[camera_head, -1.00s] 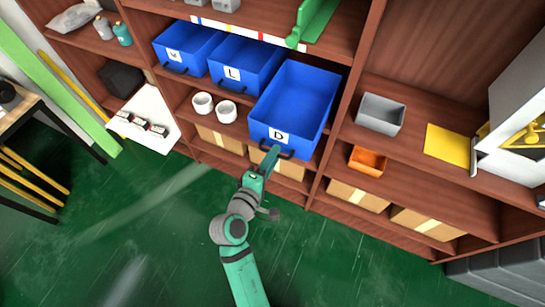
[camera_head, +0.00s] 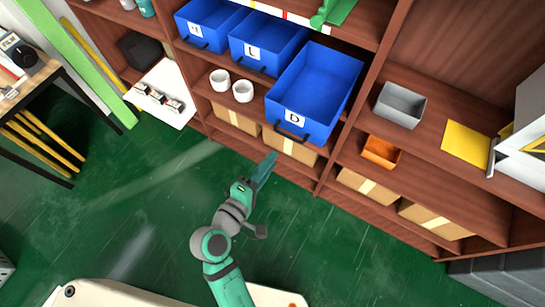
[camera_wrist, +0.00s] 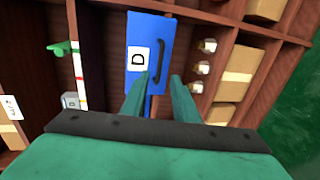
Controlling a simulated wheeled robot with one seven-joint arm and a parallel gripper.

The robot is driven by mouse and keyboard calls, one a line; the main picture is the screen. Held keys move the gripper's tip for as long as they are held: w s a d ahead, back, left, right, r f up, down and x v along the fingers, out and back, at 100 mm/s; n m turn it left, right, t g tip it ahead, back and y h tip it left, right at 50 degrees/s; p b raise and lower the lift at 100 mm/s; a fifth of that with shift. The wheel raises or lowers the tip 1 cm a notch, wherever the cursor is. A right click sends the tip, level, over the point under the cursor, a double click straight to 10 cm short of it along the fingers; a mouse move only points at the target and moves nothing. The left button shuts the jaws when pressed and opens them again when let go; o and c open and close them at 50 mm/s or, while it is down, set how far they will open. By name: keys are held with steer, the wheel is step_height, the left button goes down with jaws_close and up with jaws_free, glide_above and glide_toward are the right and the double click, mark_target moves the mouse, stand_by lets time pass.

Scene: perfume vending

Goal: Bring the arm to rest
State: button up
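My gripper (camera_head: 266,166) is at the end of my green arm, above the floor and in front of the shelf. In the wrist view my gripper (camera_wrist: 158,78) has its two fingers apart with nothing held between them. The blue bin marked D (camera_head: 318,85) is pulled out past its shelf edge, further than the bins beside it. Its black handle (camera_head: 291,133) is clear of my fingers. The wrist view also shows the bin marked D (camera_wrist: 150,30) straight ahead, beyond the fingertips.
Blue bins marked L (camera_head: 268,42) and M (camera_head: 207,22) sit to the left. White cups (camera_head: 242,91), cardboard boxes (camera_head: 290,147), a grey bin (camera_head: 400,105) and an orange bin (camera_head: 381,152) are on the shelves. A table (camera_head: 30,85) stands at the left. The green floor (camera_head: 130,205) is open.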

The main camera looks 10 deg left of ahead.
stand_by(0.6)
steer(key=s+d+f+m+g+y, duration=0.1)
steer(key=s+d+f+m+y, duration=0.15)
steer(key=s+f+y, duration=0.5)
steer(key=s+d+r+m+h, duration=0.1)
steer(key=s+d+m, duration=0.2)
steer(key=s+m, duration=0.3)
steer(key=s+d+r+m+t+h, duration=0.1)
steer(key=s+d+m, duration=0.2)
steer(key=s+m, duration=0.3)
steer(key=shift+s+r+t+h, duration=0.3)
steer(key=shift+s+r+h, duration=0.1)
steer(key=shift+s, duration=0.25)
